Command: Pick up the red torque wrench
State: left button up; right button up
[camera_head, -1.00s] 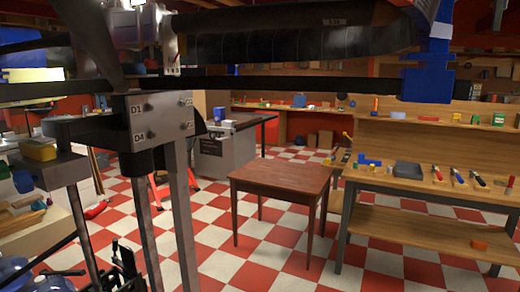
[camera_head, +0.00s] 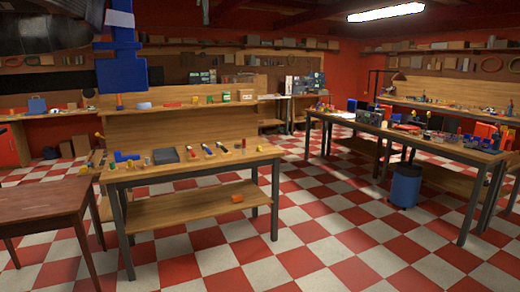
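Several slim hand tools lie in a row on the wooden workbench left of centre. One at the right end of the row has a red part (camera_head: 244,143). The tools are too small to tell which of them is the red torque wrench.
The workbench (camera_head: 160,172) also holds a dark tray (camera_head: 165,156) and a blue item (camera_head: 125,157). A brown table (camera_head: 40,196) stands at left, a longer bench (camera_head: 440,140) at right with a blue bin (camera_head: 405,186) by it. Checkered floor (camera_head: 330,235) is open between the benches.

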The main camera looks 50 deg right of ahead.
aim_at(191, 153)
jog(key=z, duration=1.1)
jog(key=u, duration=1.8)
jog(key=z, duration=1.8)
jog(key=i+z, duration=0.2)
jog(key=i, duration=1.25)
